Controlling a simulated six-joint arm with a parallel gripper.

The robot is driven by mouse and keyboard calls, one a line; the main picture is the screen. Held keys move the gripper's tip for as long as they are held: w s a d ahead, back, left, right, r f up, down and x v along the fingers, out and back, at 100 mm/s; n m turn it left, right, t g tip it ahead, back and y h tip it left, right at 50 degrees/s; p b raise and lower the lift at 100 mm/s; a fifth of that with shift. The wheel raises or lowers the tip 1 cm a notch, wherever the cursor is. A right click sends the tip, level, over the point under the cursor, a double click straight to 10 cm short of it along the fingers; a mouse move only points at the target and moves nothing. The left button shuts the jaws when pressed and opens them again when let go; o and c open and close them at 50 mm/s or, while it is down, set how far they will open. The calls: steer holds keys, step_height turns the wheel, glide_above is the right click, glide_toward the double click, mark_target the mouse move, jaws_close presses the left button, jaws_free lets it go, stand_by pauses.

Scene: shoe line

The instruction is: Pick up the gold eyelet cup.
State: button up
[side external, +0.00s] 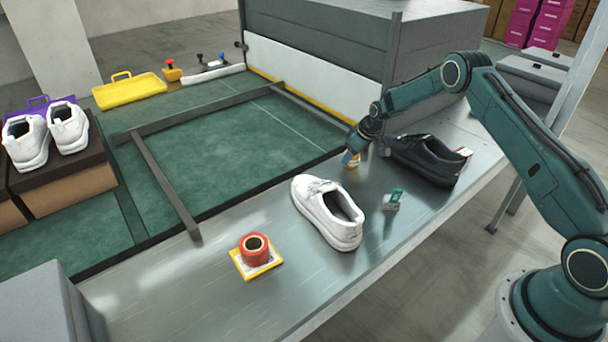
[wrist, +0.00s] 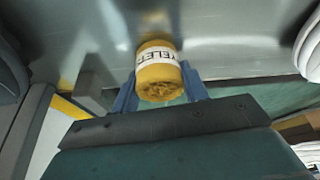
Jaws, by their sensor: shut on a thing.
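The gold eyelet cup (wrist: 160,76) is a yellow-gold cylinder with a white lettered band, seen large in the wrist view. My gripper (wrist: 159,88) is shut on it, with a blue finger on each side. In the side external view my gripper (side external: 350,158) is at the far part of the metal bench, between the white shoe and the black shoe. I cannot tell whether the cup touches the bench.
A black shoe (side external: 428,158) stands close to the right of my gripper, and a white shoe (side external: 328,211) stands nearer the camera. A small green-topped item (side external: 393,200) and a red roll (side external: 255,249) on a yellow-edged card are also on the bench (side external: 190,295). A dark frame (side external: 165,185) lies to the left.

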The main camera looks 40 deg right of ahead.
steer(key=shift+r, duration=0.15)
step_height(320, 180, up, 20)
stand_by(0.6)
steer(key=shift+a, duration=0.1)
stand_by(0.4)
